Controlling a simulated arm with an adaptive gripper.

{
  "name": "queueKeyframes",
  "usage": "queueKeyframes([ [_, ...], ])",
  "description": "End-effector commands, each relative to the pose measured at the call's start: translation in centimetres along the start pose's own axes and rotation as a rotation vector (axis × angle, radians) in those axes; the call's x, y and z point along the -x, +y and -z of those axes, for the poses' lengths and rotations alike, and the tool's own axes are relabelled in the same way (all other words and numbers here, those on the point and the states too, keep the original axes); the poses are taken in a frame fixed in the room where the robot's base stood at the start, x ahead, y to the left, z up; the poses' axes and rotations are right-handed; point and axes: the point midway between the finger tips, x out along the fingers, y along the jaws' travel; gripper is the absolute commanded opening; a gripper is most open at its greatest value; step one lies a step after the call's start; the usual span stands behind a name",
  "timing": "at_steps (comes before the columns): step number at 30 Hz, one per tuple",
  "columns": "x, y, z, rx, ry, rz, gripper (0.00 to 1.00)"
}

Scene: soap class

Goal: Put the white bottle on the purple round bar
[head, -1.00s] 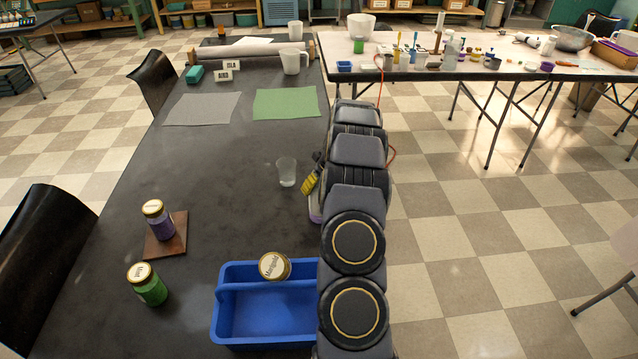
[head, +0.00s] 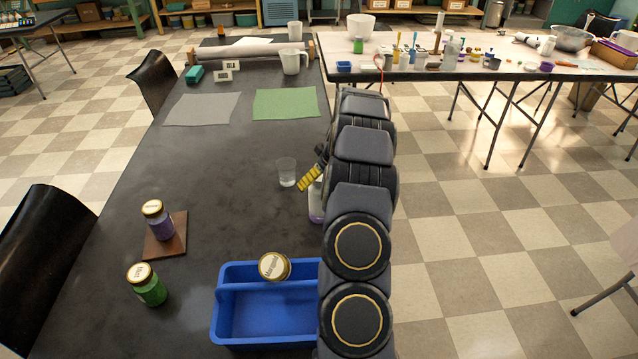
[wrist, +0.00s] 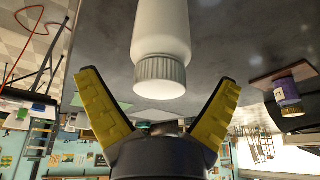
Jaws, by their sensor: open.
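The white bottle (wrist: 160,35) with its ribbed cap shows upside down in the wrist view, between the spread yellow fingers of my gripper (wrist: 158,84). Neither finger touches it there; its far end is cut off by the frame. In the head view a pale, bottle-like thing (head: 316,196) stands beside my arm, partly hidden by it. A strip of purple (head: 316,218) shows at its foot; I cannot tell whether that is the purple round bar or part of the thing. One yellow finger shows just above it to the left.
A clear cup (head: 286,174) stands close left of my gripper. A blue caddy (head: 226,318) with a gold-lidded jar (head: 274,267) is at the front. A purple jar (head: 158,222) on a brown board (head: 178,240) and a green jar (head: 148,287) are left. The table's middle is clear.

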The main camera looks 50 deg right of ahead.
Motion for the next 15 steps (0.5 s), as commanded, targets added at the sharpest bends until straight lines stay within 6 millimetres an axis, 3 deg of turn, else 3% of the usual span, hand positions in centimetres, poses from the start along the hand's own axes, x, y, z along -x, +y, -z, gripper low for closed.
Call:
queueKeyframes([
  [6,5.0,0.1,0.2,0.000,0.006,-0.005,0.93],
  [15,9.0,0.0,0.1,-0.001,0.004,-0.003,0.93],
])
